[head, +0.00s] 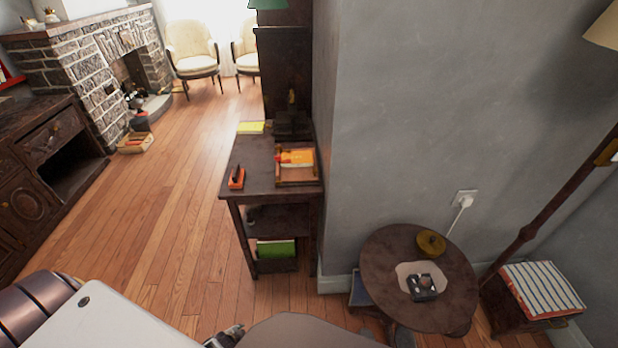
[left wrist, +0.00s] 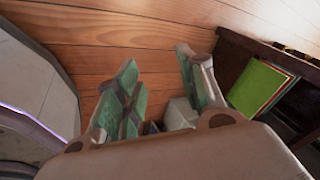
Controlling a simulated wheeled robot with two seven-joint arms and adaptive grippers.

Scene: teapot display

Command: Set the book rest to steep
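What looks like the book rest is a wooden frame (head: 297,180) on the dark side table, against the wall corner. An orange and yellow book (head: 297,157) lies on it. Its tilt is hard to judge from this height. My left gripper shows only in small part at the bottom edge of the head view (head: 226,336), low and well in front of the table. In the left wrist view my left gripper (left wrist: 157,60) has its green-padded fingers apart, with nothing between them but floor behind. The book rest is not in that view. My right gripper is not in view.
The side table (head: 252,172) also holds an orange-based stamp-like object (head: 236,178) and a yellow book (head: 251,127). Green books (head: 276,249) stand on its lower shelf. A round table (head: 385,265) stands to the right. The wooden floor (head: 185,200) left of the side table is clear.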

